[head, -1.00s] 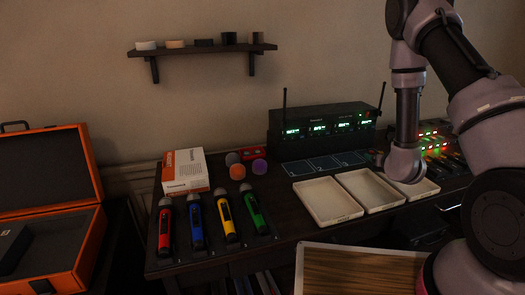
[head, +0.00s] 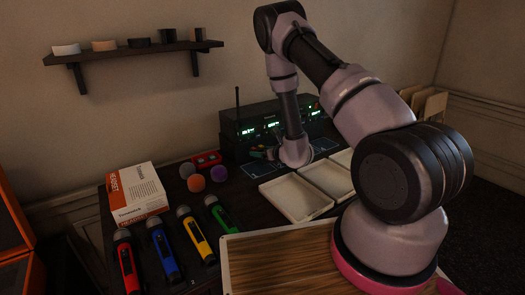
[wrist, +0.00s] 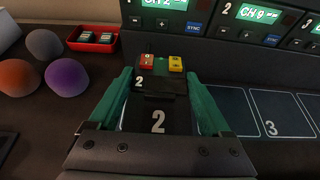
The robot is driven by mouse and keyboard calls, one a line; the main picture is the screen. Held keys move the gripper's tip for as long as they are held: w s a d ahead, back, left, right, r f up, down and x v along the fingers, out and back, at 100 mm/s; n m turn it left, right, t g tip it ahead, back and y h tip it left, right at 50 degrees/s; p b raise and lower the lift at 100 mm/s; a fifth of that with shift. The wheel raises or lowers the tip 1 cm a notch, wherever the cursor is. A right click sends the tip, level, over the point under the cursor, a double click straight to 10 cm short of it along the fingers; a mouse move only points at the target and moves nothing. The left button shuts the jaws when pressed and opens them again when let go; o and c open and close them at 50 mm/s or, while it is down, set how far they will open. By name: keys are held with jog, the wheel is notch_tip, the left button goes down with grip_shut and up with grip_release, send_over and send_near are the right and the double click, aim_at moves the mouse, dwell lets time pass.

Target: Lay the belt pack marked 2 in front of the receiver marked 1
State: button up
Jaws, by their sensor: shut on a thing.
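The belt pack marked 2 (wrist: 157,122) is black, with a red and a yellow block at its far end. My gripper (wrist: 160,80) has green fingers on both sides of it and is shut on it. In the head view my gripper (head: 262,153) is low at the receiver rack's front, left part. The receiver marked 1 (wrist: 165,12) is the leftmost lit unit, straight beyond the pack; its own number is not clear. The pack is over the outlined mat, left of the space marked 3 (wrist: 270,128). I cannot tell whether it touches the mat.
Grey, orange and purple foam balls (wrist: 67,77) and a red box (wrist: 93,38) are to the left. Several coloured microphones (head: 160,250) lie at the front left. Pale trays (head: 295,198) stand right of them. The mat right of the pack is clear.

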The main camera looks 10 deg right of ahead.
aim_at(263, 172)
jog(key=shift+d+f, duration=0.1)
jog(key=shift+f, duration=2.8)
jog(key=shift+f, duration=0.6)
jog(key=o, duration=1.3)
jog(key=shift+s, duration=0.1)
jog(key=shift+s+d, duration=0.1)
jog(key=shift+v, duration=3.35)
jog(key=shift+r, duration=0.15)
